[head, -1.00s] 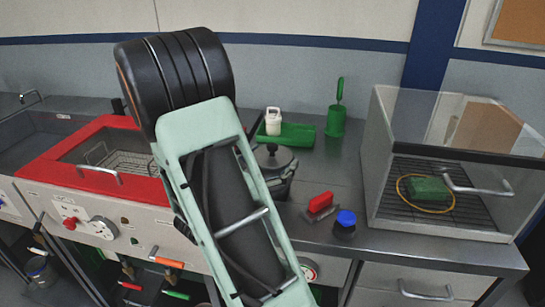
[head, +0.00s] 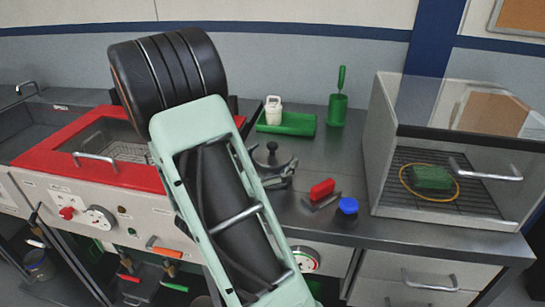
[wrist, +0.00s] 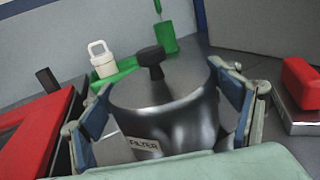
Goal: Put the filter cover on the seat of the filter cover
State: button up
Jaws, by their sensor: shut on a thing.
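The filter cover (wrist: 170,105) is a round, shiny metal body with a flat top, a black knob and a "FILTER" label. It stands roughly upright, slightly tilted in the wrist view. My gripper (wrist: 168,108) is shut on it, with one blue-padded finger on each side. In the head view the cover (head: 269,158) shows beside my arm, over the steel bench, and my arm hides part of it. Its underside is hidden, so I cannot tell whether it touches anything below. I cannot make out the seat of the filter cover in either view.
A red-rimmed basin (head: 50,150) lies left of my arm. Behind the cover are a green tray (head: 300,125) with a white bottle (head: 273,110), and a green holder (head: 337,108).

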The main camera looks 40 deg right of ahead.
jog(key=o, duration=1.4)
jog(key=shift+c, duration=0.2)
jog(key=shift+f, duration=0.1)
